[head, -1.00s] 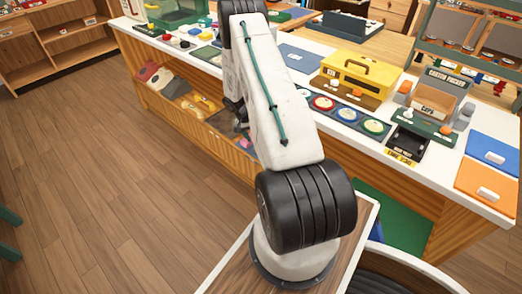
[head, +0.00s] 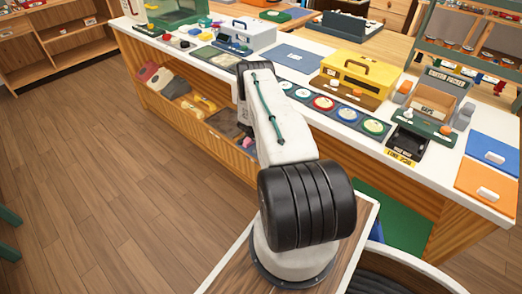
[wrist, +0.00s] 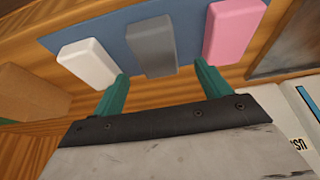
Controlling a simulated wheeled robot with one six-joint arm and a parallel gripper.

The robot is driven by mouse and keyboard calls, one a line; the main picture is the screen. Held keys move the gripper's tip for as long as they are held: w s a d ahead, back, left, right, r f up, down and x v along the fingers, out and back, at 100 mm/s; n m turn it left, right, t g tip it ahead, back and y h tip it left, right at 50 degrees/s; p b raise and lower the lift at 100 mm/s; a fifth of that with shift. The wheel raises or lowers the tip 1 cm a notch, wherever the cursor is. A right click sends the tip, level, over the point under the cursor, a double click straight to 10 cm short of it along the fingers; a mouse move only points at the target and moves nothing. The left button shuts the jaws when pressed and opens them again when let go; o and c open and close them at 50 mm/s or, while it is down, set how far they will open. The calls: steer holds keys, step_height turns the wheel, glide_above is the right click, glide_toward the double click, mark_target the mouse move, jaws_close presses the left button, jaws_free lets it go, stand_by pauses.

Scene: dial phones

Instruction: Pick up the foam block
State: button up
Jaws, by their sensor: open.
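In the wrist view, a white block (wrist: 87,63), a grey block (wrist: 152,47) and a pink block (wrist: 234,30) lie side by side on a blue mat (wrist: 120,24). I cannot tell by sight which of them is the foam block. My gripper (wrist: 161,78) is open and empty, with its two green fingers apart. The grey block is ahead of the gap between the fingers, the white block is beyond the left finger and the pink one beyond the right. In the head view, a bit of pink (head: 246,143) shows in the counter's lower shelf; my gripper is hidden behind my arm.
A brown block (wrist: 32,92) lies at the left in the wrist view. Wooden shelf walls are close around the blocks. In the head view, the white countertop (head: 440,160) above the shelf carries a yellow box (head: 360,72) and coloured dials (head: 323,103). Floor (head: 110,190) at left is clear.

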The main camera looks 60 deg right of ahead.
steer(key=shift+a+x, duration=0.15)
steer(key=shift+x, duration=0.8)
steer(key=shift+a+x, duration=0.2)
steer(key=shift+x, duration=0.75)
steer(key=shift+s+f, duration=0.15)
steer(key=shift+f, duration=0.25)
steer(key=shift+c, duration=0.3)
steer(key=c, duration=1)
